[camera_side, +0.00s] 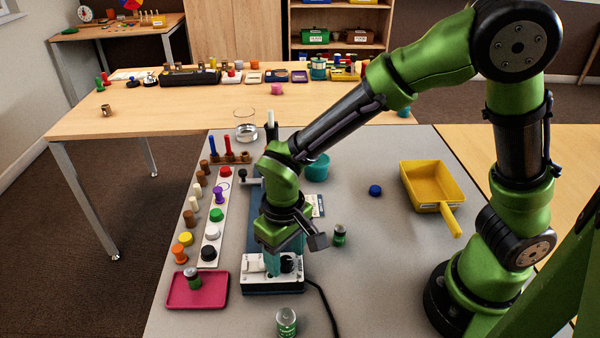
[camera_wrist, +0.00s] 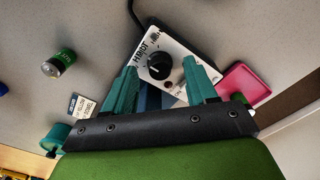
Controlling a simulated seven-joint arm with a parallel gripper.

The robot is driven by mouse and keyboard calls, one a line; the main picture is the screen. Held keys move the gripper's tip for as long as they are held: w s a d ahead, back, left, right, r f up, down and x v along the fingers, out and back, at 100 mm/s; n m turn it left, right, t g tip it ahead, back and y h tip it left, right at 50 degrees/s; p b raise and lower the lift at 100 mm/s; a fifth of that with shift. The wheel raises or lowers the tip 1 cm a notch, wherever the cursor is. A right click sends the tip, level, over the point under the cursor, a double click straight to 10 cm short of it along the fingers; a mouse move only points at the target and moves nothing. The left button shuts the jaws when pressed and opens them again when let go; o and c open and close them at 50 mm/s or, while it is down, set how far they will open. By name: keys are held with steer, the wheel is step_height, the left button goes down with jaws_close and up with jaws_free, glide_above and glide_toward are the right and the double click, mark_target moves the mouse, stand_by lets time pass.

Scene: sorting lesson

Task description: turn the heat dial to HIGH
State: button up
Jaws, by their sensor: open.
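The dial (camera_wrist: 160,67) is a round black knob on the white front panel (camera_wrist: 149,51) of a blue device. In the side view the dial (camera_side: 287,264) is partly hidden by my gripper, and the panel (camera_side: 256,279) faces the near side. My gripper (camera_side: 279,268) points down over the panel with its teal fingers. In the wrist view my gripper (camera_wrist: 165,80) is open, its fingers apart on either side of the panel, with the dial between and just beyond the tips. Contact with the dial cannot be told.
A pink tray (camera_side: 198,290) holding a green-labelled jar lies left of the device. A black cable (camera_side: 325,303) runs from the device. A yellow dustpan (camera_side: 432,184) lies farther right; the grey table between is mostly clear.

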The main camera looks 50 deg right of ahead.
steer(key=shift+f, duration=0.35)
steer(key=shift+c, duration=0.5)
steer(key=c, duration=1)
steer(key=shift+o, duration=0.2)
steer(key=shift+m, duration=0.3)
steer(key=m, duration=0.4)
steer(key=shift+m, duration=2.5)
